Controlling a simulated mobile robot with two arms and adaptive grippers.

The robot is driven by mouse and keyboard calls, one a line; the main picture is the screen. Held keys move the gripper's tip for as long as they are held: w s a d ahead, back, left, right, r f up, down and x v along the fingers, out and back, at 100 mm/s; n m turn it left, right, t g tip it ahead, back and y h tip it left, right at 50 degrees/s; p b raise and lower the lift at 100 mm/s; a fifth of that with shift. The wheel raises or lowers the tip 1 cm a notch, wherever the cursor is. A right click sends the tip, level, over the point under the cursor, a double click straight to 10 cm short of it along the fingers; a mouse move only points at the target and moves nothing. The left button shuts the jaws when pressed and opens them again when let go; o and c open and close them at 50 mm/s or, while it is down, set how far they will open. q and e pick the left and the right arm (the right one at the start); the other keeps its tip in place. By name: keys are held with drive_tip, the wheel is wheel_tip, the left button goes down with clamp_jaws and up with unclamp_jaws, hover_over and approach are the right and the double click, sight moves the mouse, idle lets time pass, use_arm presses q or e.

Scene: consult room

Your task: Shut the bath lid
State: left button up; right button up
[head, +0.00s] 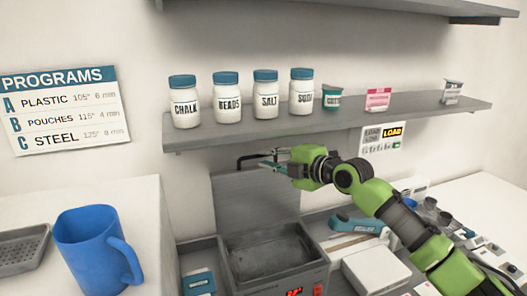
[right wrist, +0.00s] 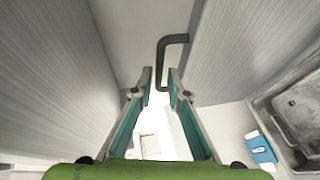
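The bath (head: 272,262) is a grey box with an open, empty-looking basin and a red display on its front. Its grey lid (head: 255,200) stands raised, upright at the back of the basin. A dark handle (head: 247,160) sticks out at the lid's top edge. My right gripper (head: 266,159) is beside the handle, coming from the right, its fingers parted. In the right wrist view, the handle (right wrist: 163,62) is just ahead of the open fingertips (right wrist: 160,75); I cannot tell whether they touch. The lid (right wrist: 248,50) fills the right there. My left gripper is out of view.
A shelf (head: 330,121) with several jars and small cups hangs above my right gripper. A blue mug (head: 88,250) and a grey tray (head: 22,247) stand on the left counter. A blue sealer (head: 357,224) and a white box (head: 375,272) are right of the bath.

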drive_tip(key=shift+p+x, duration=0.3)
drive_tip(key=shift+x, duration=0.7)
clamp_jaws()
drive_tip(key=shift+f, duration=0.1)
drive_tip(key=s+d+f+n+t+y+b, duration=0.1)
drive_tip(key=s+d+f+t+y+b, duration=0.1)
drive_tip(key=s+b, duration=0.4)
drive_tip(key=s+d+f+n+t+y+b, duration=0.2)
drive_tip(key=s+b, duration=0.5)
drive_tip(key=b, duration=0.7)
drive_tip(key=shift+d+f+y, duration=0.3)
drive_tip(key=shift+d+y, duration=0.1)
drive_tip(key=shift+d, duration=0.3)
unclamp_jaws()
